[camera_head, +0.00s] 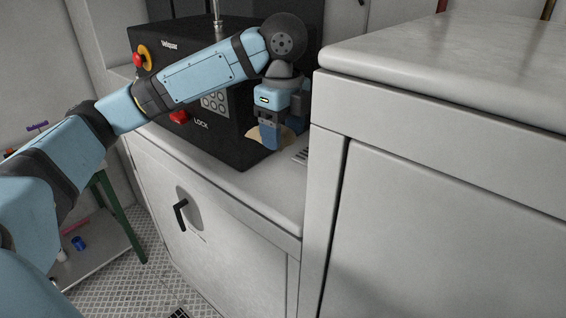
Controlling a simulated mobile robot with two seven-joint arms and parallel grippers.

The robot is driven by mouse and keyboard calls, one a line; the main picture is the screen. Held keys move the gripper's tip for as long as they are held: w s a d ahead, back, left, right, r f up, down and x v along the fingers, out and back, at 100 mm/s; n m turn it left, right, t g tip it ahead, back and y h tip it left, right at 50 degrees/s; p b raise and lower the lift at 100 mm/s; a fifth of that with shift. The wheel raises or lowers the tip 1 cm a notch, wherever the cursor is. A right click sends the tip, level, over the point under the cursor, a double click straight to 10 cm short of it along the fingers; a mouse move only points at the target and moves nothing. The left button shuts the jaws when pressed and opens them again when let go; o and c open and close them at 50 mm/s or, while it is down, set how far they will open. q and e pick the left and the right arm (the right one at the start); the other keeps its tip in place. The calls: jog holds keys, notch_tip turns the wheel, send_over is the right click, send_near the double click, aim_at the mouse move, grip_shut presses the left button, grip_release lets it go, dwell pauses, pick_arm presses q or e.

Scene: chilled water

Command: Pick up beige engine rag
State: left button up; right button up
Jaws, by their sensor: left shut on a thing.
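The beige engine rag (284,138) shows as a small tan patch below and to the side of my left gripper (270,143). My left arm reaches in from the left over the lower counter, and the gripper points down, shut on the rag. The fingers and the wrist hide most of the rag. I cannot tell whether the rag still touches the counter. My right gripper is not in view.
A black box (222,125) with a keypad and red buttons stands close behind the gripper. A taller grey cabinet (440,150) rises just right of it. The lower counter (262,185) has a narrow clear front strip. A green-legged stand (108,205) is at left.

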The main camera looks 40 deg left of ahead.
aim_at(283, 129)
pick_arm(q)
notch_tip(283, 129, up, 14)
jog(key=p, duration=0.1)
jog(key=shift+o, duration=0.3)
dwell(0.4)
